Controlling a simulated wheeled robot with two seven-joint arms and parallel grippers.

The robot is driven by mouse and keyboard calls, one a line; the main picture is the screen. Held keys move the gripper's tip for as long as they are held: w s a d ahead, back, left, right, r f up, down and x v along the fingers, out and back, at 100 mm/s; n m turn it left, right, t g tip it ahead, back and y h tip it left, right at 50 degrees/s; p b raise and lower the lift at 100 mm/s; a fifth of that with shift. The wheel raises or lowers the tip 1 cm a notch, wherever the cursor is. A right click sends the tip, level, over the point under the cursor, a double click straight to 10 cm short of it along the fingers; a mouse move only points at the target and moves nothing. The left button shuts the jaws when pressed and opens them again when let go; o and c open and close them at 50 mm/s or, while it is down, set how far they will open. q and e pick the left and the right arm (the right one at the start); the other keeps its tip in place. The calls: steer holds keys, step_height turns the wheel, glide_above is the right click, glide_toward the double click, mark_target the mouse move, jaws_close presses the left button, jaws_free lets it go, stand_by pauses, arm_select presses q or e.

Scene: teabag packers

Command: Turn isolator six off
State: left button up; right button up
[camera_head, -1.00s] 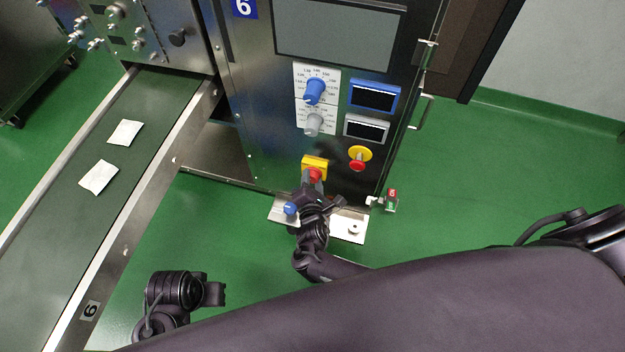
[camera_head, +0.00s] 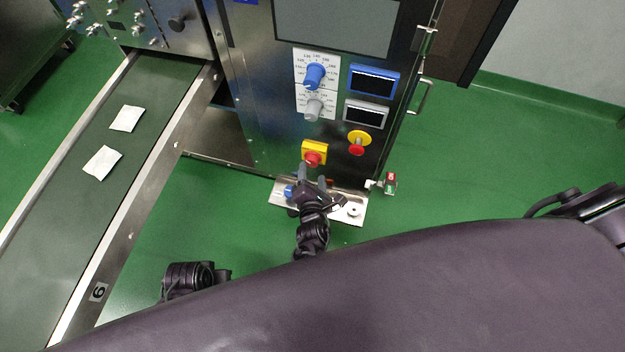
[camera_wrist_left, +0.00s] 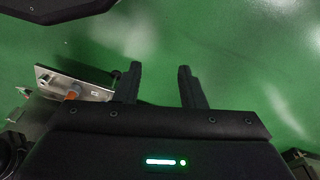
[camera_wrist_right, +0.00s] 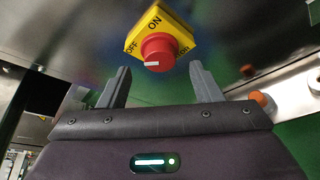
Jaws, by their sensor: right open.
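The isolator is a red rotary knob (camera_head: 313,159) on a yellow plate (camera_head: 318,147), low on the front of the steel cabinet. In the right wrist view the knob (camera_wrist_right: 158,52) shows a white mark on its face, and the plate reads OFF at left and ON at top. I cannot tell for sure which label the mark points at. My right gripper (camera_head: 311,174) is open and empty, just in front of and below the knob, with a finger on each side in the wrist view. My left gripper (camera_wrist_left: 160,68) is open and empty over the green floor.
A steel shelf (camera_head: 352,211) with a blue knob (camera_head: 289,191) lies under my right gripper. A red and yellow emergency button (camera_head: 357,146) sits right of the isolator. A conveyor (camera_head: 75,215) with two teabags runs at left.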

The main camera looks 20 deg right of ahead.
arm_select(q)
steer(key=shift+s+a+f+p, duration=0.15)
steer(key=shift+f+p, duration=0.05)
steer(key=shift+f, duration=0.55)
steer(key=shift+s+a+f+p, duration=0.1)
steer(key=shift+a+f+p, duration=0.05)
steer(key=shift+f, duration=0.6)
arm_select(e)
steer(key=shift+v, duration=1.6)
